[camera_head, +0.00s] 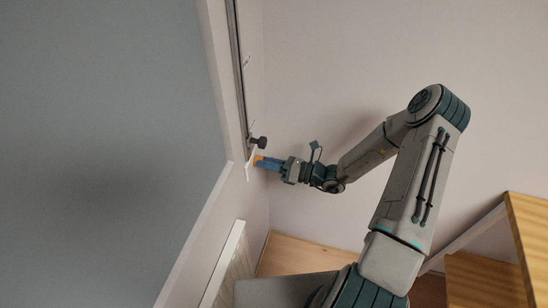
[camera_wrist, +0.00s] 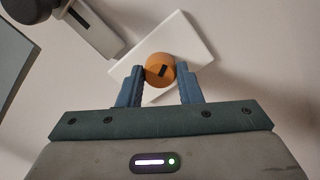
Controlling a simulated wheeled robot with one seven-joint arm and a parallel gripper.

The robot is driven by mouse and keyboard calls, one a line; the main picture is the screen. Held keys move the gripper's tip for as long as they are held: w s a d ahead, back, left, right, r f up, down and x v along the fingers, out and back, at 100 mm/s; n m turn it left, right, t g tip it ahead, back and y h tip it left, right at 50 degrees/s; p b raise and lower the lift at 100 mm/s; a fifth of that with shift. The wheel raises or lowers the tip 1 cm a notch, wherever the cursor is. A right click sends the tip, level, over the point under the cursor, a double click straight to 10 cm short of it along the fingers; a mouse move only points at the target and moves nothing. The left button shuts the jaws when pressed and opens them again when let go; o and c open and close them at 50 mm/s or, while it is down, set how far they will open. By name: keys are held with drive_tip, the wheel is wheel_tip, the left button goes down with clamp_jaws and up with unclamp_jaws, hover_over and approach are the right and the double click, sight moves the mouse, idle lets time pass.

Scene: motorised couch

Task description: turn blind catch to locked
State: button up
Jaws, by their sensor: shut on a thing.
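The blind catch is an orange round knob (camera_wrist: 159,69) with a black mark, on a white plate (camera_wrist: 187,37) fixed to the wall. In the wrist view the black mark runs at a slant. My gripper (camera_wrist: 160,84) is shut on the orange knob, one blue finger on each side of it. In the head view my gripper (camera_head: 259,162) reaches left to the white plate (camera_head: 250,165), and a bit of orange shows at the fingertips. The fingers hide most of the knob there.
A dark knob (camera_head: 259,142) on a rail sticks out just above the catch; its dark round end shows at the wrist view's upper left (camera_wrist: 28,8). A large grey panel (camera_head: 110,150) fills the left. A white radiator (camera_head: 224,268) is below, wooden furniture (camera_head: 528,235) at lower right.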

drive_tip(key=m, duration=0.1)
drive_tip(key=m+p, duration=0.1)
drive_tip(key=m, duration=0.1)
drive_tip(key=m+p, duration=0.1)
drive_tip(key=m, duration=0.1)
drive_tip(key=shift+s+a, duration=0.2)
drive_tip(key=shift+a, duration=0.15)
drive_tip(key=shift+m+p, duration=0.3)
drive_tip(key=o, duration=1)
drive_tip(key=shift+a, duration=0.15)
drive_tip(key=b+v, duration=0.2)
drive_tip(key=v, duration=1.2)
drive_tip(key=shift+b, duration=0.35)
drive_tip(key=shift+r, duration=0.1)
